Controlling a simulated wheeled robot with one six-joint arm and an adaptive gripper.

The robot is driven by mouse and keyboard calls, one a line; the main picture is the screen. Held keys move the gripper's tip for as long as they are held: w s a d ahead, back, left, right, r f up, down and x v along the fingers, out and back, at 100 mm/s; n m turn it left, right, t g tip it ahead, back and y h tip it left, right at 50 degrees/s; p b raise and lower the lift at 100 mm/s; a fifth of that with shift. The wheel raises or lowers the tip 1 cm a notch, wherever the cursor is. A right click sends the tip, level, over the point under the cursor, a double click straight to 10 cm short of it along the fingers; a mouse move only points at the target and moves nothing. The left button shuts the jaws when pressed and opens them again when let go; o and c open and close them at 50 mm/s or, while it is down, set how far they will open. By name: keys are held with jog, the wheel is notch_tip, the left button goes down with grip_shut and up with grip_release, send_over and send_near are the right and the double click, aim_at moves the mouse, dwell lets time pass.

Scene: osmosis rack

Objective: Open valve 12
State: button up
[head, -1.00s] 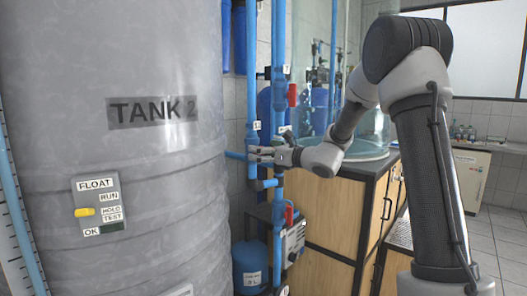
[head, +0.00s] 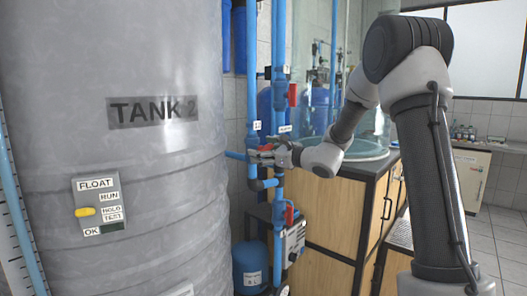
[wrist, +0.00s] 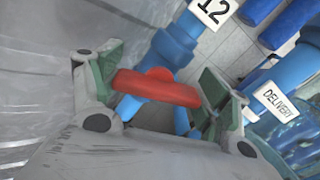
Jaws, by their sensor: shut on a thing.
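Valve 12 has a red lever handle (wrist: 158,88) on a blue pipe fitting (wrist: 172,48), below a white label "12" (wrist: 212,10) in the wrist view. My gripper (wrist: 160,95) has its two green-padded fingers at opposite ends of the red handle and is shut on it. In the head view my gripper (head: 264,153) is at the vertical blue pipe (head: 252,90), just right of the grey tank. A little red shows between the fingers there. The valve body is mostly hidden by the gripper.
The large grey tank marked TANK 2 (head: 110,60) stands close on the left. Other red handles (head: 292,95) sit on a neighbouring blue pipe. A wooden cabinet (head: 320,215) stands right of the pipes.

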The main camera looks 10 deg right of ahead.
jog(key=n, duration=0.4)
jog(key=shift+s+f+n, duration=0.1)
jog(key=shift+n, duration=0.3)
jog(key=shift+a, duration=0.1)
dwell(0.3)
jog(key=o, duration=1)
jog(key=v, duration=1.2)
